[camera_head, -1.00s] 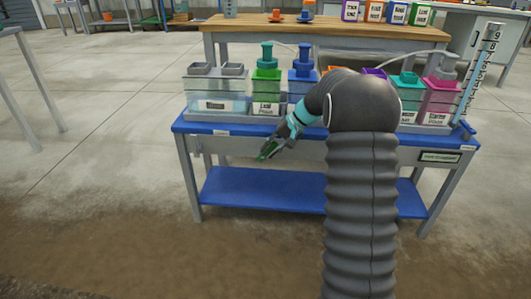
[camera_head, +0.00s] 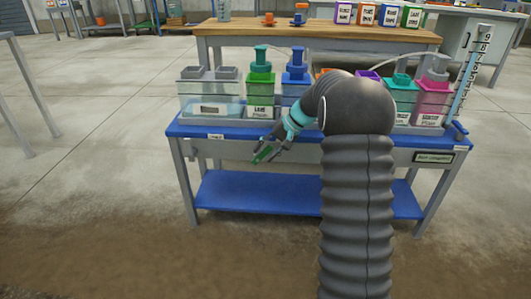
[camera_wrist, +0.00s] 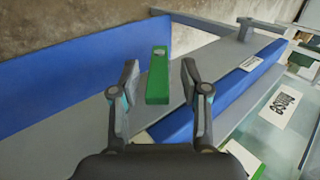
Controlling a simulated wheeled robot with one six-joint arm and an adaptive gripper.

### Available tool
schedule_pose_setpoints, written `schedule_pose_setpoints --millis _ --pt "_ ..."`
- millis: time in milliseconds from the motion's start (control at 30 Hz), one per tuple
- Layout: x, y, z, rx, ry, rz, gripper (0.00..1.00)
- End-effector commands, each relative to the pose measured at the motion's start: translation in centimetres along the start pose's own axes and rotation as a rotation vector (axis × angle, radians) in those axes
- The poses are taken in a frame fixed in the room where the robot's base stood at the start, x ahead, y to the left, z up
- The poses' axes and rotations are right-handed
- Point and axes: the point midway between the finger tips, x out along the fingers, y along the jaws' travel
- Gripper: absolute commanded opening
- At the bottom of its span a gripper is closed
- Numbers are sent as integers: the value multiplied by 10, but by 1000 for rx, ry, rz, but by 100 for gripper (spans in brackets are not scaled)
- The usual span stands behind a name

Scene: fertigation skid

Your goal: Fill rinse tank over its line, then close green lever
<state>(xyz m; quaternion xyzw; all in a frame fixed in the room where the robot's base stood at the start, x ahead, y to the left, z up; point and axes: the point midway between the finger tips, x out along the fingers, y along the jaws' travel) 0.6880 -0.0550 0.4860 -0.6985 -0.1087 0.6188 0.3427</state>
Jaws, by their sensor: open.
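The green lever (camera_head: 262,155) sticks out in front of the bench's front edge, below the clear tank. In the wrist view the green lever (camera_wrist: 158,78) lies between the two fingers of my gripper (camera_wrist: 160,90), with a gap on each side. My gripper (camera_head: 268,150) is open around it and holds nothing. The rinse tank (camera_head: 210,92) appears to be the clear tank at the bench's left end. It holds pale liquid in its lower part, but its fill line is too small to make out. Part of a clear tank with a label (camera_wrist: 283,105) shows at the right of the wrist view.
The blue-topped bench (camera_head: 215,131) carries a row of coloured dosing tanks, including a green one (camera_head: 260,85) and a pink one (camera_head: 432,98). A scaled tube (camera_head: 473,70) stands at the right end. A lower blue shelf (camera_head: 250,195) lies beneath. My arm hides the middle tanks.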

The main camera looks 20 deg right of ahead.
Motion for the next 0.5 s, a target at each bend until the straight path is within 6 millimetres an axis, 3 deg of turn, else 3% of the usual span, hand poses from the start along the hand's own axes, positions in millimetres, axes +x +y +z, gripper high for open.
schedule_pose_setpoints --millis 500 --pt "-94 2 -1 2 3 1 46"
